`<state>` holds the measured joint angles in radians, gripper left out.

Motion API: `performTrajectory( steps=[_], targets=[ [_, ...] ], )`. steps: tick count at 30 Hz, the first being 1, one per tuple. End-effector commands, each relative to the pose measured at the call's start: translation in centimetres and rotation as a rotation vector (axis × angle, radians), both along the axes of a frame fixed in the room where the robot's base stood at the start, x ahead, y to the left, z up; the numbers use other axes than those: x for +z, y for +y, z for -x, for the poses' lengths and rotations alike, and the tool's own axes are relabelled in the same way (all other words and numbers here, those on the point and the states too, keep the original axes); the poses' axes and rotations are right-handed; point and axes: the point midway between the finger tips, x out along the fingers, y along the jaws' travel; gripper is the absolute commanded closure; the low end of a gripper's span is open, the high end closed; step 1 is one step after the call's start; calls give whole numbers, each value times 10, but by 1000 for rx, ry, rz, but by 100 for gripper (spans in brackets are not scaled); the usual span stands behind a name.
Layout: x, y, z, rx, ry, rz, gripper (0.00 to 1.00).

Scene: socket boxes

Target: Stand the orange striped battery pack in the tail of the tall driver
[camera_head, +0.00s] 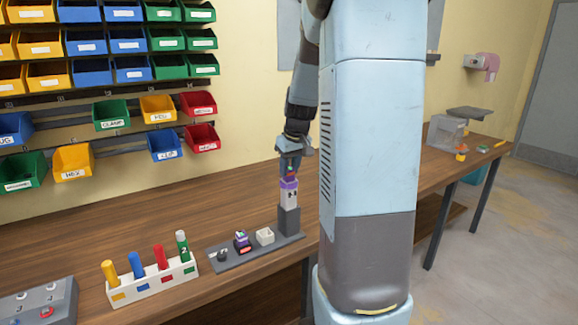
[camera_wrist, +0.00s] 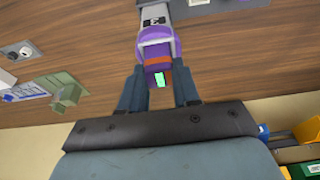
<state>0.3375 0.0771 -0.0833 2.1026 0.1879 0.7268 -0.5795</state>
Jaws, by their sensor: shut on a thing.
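The tall driver (camera_head: 289,196) stands upright on a dark grey block at the right end of the grey board, pale body with a purple upper end. In the wrist view its pale body (camera_wrist: 153,13) shows at the top, with purple below. My gripper (camera_wrist: 159,84) points down above it, with its fingers on either side of the orange striped battery pack (camera_wrist: 158,61). An orange band and a small green patch show between the fingertips. The pack meets or sits just over the purple end; how deep it sits I cannot tell. My gripper (camera_head: 290,168) is small in the head view.
The grey board (camera_head: 222,262) also carries a purple-topped piece (camera_head: 241,240), a dark round piece and a pale open box (camera_head: 265,236). A white rack (camera_head: 150,283) of coloured cylinders stands to its left. Bins hang on the wall behind. Bare bench lies behind the board.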

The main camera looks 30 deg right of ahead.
Motion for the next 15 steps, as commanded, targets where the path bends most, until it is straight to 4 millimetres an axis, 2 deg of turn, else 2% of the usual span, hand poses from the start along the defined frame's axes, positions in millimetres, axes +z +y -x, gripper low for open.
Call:
performTrajectory(
  steps=[5, 6, 15],
  targets=[
    [-6, 0, 0, -1, 0, 0, 93],
    [-5, 0, 0, 0, -1, 0, 65],
    [-5, 0, 0, 0, 0, 0, 39]
  ],
)
